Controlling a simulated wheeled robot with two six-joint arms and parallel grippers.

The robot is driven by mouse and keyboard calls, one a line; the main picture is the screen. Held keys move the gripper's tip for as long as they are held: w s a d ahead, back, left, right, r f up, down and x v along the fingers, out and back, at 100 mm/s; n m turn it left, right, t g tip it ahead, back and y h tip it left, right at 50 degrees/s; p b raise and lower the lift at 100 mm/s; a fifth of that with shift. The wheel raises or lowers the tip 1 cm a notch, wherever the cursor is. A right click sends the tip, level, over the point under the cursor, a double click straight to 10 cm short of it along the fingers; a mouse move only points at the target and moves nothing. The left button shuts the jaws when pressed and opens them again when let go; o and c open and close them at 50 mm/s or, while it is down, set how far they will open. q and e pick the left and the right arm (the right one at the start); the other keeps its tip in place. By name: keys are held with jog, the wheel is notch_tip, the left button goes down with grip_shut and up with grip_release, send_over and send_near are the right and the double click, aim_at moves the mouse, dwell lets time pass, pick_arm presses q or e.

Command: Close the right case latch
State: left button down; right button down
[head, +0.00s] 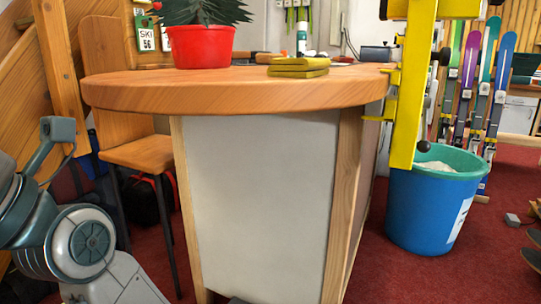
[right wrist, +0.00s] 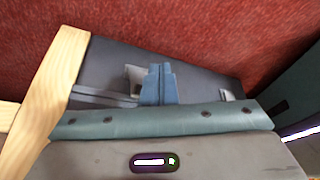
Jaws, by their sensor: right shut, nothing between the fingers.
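My right gripper (right wrist: 158,72) shows in the right wrist view. Its two blue-grey fingers are together with nothing between them. Beyond the fingers is a dark grey flat surface (right wrist: 108,62) with a pale small fitting (right wrist: 133,76) just left of the fingertips and another small light piece at its right end. I cannot tell if this is the case or if either piece is a latch. Contact with the fingers cannot be judged. No case or latch can be made out in the head view. My left arm is at the left there, but its gripper is not in view.
A rounded wooden bench top (head: 230,92) holds a red plant pot (head: 200,47) and yellow pads (head: 299,67). A yellow upright (head: 410,100) stands at its right end, beside a blue bucket (head: 430,210). A wooden chair (head: 140,153) is left. A wooden beam (right wrist: 52,85) borders the grey surface.

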jog(key=shift+a, duration=0.1)
jog(key=shift+w+a+r+p, duration=0.3)
jog(key=shift+a+r+p, duration=0.25)
jog(key=shift+a+p, duration=0.15)
dwell(0.4)
jog(key=shift+w+a+r, duration=0.15)
jog(key=shift+a+r, duration=0.05)
jog(key=shift+w+a+r+p, duration=0.15)
jog(key=shift+w+a+p, duration=0.05)
jog(key=shift+a+p, duration=0.3)
